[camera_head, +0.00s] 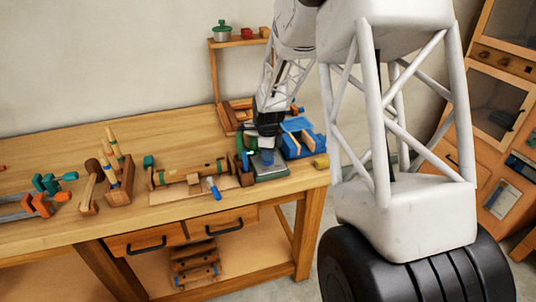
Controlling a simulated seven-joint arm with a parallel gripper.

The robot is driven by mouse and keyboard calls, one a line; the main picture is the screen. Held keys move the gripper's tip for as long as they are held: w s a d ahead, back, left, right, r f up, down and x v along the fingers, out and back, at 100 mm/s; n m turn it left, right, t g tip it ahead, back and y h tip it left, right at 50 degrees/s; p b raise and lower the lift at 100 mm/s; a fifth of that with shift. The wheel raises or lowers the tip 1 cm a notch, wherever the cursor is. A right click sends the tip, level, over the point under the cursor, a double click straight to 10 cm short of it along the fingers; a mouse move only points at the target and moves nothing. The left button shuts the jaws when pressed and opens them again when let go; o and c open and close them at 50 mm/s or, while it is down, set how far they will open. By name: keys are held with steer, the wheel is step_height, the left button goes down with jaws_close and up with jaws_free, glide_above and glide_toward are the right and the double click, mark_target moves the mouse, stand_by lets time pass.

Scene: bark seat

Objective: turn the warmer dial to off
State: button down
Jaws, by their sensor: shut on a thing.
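A small green and grey box-like unit (271,173), which looks like the warmer, sits near the right front end of the wooden workbench. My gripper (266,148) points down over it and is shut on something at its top. A small dark blue piece (267,157) shows right under the fingers and looks like the dial. My gripper hides most of it, and I cannot read its setting.
A blue tray (301,140) stands close on the right of the unit, and a board with a wooden roller (187,173) lies on the left. Wooden tools and clamps (46,198) fill the left side. A small shelf (238,41) stands behind.

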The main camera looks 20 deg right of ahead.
stand_by(0.3)
steer(key=c, duration=1.1)
jaws_free()
steer(key=shift+r, duration=0.15)
steer(key=shift+r, duration=3.75)
